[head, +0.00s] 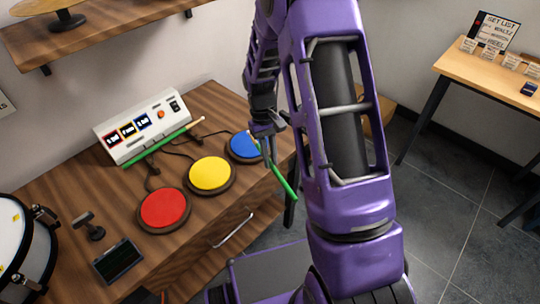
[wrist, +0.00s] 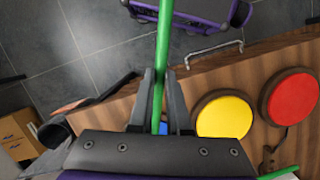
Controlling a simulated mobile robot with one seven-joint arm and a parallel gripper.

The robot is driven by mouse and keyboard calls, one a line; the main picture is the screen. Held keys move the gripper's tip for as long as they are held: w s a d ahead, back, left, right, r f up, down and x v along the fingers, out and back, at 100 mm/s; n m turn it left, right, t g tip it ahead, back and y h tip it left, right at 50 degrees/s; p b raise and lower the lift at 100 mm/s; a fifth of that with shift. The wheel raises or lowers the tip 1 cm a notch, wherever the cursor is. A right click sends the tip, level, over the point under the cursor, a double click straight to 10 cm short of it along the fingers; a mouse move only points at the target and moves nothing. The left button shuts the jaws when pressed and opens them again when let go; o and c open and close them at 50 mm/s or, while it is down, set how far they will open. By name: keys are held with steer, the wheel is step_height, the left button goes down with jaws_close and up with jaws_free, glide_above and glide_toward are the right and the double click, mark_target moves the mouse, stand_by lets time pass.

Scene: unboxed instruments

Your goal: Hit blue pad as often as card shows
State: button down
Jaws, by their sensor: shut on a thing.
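The blue pad (head: 245,147) is the far right one of three round pads on the wooden cabinet. My gripper (head: 268,127) is beside and above it, shut on a green stick (head: 283,180).
The yellow pad (head: 210,175) and red pad (head: 164,210) lie nearby. A white console (head: 150,125) with three small displays stands behind, a second green stick (head: 160,144) along its front. A dark panel (head: 118,262) and a drum (head: 22,250) are at the left.

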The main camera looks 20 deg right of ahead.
step_height(320, 180, down, 5)
steer(key=b, duration=0.3)
step_height(320, 180, up, 6)
steer(key=p, duration=0.5)
steer(key=shift+s, duration=0.1)
steer(key=shift+f, duration=0.1)
step_height(320, 180, down, 6)
steer(key=b, duration=0.5)
step_height(320, 180, up, 6)
steer(key=p, duration=0.5)
steer(key=shift+f, duration=0.25)
step_height(320, 180, up, 5)
steer(key=p, duration=0.3)
steer(key=shift+r+p, duration=0.1)
steer(key=shift+p, duration=0.2)
